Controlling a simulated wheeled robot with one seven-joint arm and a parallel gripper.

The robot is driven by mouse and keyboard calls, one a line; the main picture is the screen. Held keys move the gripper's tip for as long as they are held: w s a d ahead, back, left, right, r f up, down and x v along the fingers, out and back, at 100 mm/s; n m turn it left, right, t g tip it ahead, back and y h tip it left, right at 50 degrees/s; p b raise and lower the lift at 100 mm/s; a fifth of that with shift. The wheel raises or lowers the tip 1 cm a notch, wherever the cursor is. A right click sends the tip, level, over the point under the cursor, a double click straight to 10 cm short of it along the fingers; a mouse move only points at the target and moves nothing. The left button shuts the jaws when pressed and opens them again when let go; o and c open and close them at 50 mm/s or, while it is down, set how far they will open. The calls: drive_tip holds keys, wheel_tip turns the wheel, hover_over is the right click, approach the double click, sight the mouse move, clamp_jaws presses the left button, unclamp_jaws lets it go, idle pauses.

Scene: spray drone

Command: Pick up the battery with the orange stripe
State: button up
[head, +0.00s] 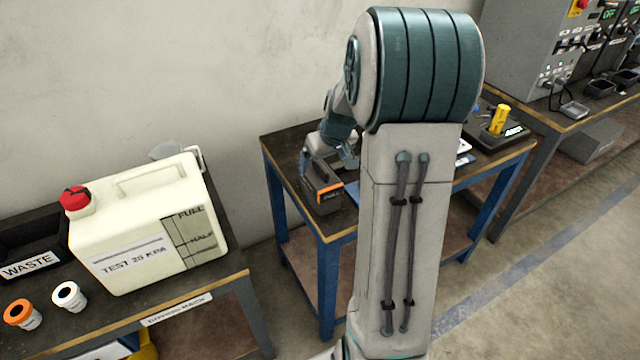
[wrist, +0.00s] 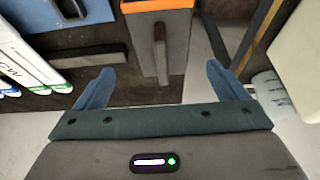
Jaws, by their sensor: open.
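The battery with the orange stripe (head: 322,190) is a dark grey block on the table behind my arm, near its left front corner. In the wrist view the battery (wrist: 173,48) shows at the top, with the orange stripe across its upper end and a raised handle bar running along it. My gripper (head: 332,160) is just above and behind the battery in the head view. In the wrist view my gripper's blue fingers (wrist: 157,85) are spread wide and empty between them, with the battery's near end ahead of the gap. I cannot tell the exact height between them.
The battery stands on a dark table (head: 285,150) with blue legs. White packs with green and blue edges (wrist: 30,55) lie left of the battery. A large cream canister (head: 150,225) stands on the left bench. My arm hides much of the table.

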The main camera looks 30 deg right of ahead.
sight(321, 164)
drive_tip(key=shift+p+x, duration=0.55)
drive_tip(key=shift+x, duration=2.5)
drive_tip(key=shift+a, duration=0.1)
drive_tip(key=shift+r, duration=0.1)
drive_tip(key=shift+c, duration=0.3)
drive_tip(key=c, duration=1.5)
drive_tip(key=shift+w+r, duration=0.1)
drive_tip(key=shift+w, duration=0.05)
drive_tip(key=c, duration=0.3)
